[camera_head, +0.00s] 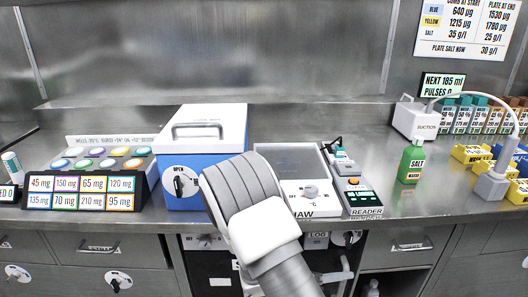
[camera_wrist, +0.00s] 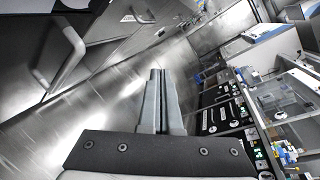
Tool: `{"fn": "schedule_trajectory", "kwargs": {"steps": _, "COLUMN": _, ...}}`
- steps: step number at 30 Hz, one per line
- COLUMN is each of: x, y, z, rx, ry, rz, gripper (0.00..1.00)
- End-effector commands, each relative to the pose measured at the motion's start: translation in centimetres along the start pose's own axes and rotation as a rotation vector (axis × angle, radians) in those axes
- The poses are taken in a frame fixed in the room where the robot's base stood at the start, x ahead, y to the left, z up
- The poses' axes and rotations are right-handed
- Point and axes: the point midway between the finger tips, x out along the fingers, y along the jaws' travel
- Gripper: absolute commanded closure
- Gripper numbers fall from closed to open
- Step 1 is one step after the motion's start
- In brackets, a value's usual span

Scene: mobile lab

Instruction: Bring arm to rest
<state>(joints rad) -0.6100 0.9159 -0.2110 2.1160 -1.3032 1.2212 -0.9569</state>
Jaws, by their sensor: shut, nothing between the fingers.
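My arm shows in the head view as a large grey and white link, bent up in front of the bench between the blue box and the drawers. My gripper is out of the head view. In the wrist view my gripper (camera_wrist: 160,88) shows its two fingers side by side, shut with nothing between them. It is apart from the things around it, with a steel surface beyond the fingertips.
The steel bench (camera_head: 360,180) carries a blue box with a white lid (camera_head: 211,130), a rack of labelled pads (camera_head: 85,185), a reader (camera_head: 357,195), a green salt bottle (camera_head: 411,164) and a suction unit (camera_head: 416,120). My arm hides part of the bench edge.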

Motion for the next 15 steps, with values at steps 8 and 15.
{"fn": "schedule_trajectory", "kwargs": {"steps": 8, "x": -0.8, "y": -6.8, "z": 1.0, "rx": 0.479, "ry": 0.323, "rz": -0.044, "gripper": 1.0}}
{"fn": "schedule_trajectory", "kwargs": {"steps": 15, "x": -2.5, "y": -11.6, "z": 1.1, "rx": 0.885, "ry": 0.586, "rz": -0.098, "gripper": 1.0}}
